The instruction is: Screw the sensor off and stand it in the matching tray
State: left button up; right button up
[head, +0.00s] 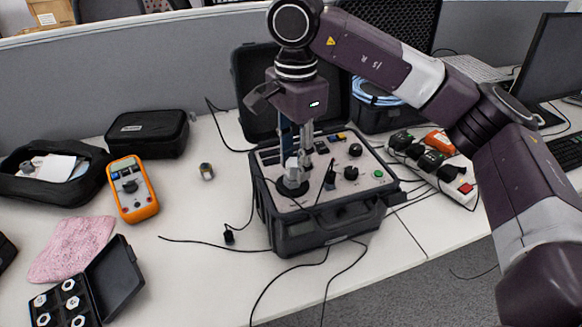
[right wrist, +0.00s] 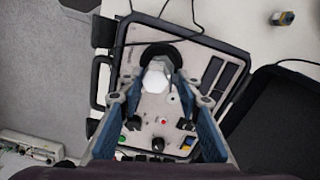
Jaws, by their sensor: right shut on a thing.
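The sensor shows as a pale hexagonal body in the right wrist view (right wrist: 155,77), on the round black mount (right wrist: 168,52) of the open calibrator case. In the head view the sensor (head: 291,166) is partly hidden by my right gripper (head: 298,168). That gripper points down over the panel, shut on the sensor, with a finger on each side. The sensor looks upright; whether its thread is still engaged is hidden. An open black tray (head: 87,307) with several white-marked hexagonal places lies at the lower left. My left gripper is not in view.
The calibrator case (head: 290,238) has its lid raised behind. A small metal cylinder (head: 206,171), an orange multimeter (head: 132,190), a pink cloth (head: 72,249) and a black pouch (head: 147,133) lie to the left. Thin cables cross the table. A power strip (head: 455,184) is at the right.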

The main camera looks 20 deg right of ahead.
aim_at(295, 159)
jog(key=shift+r+p, duration=1.25)
jog(key=shift+r, duration=0.5)
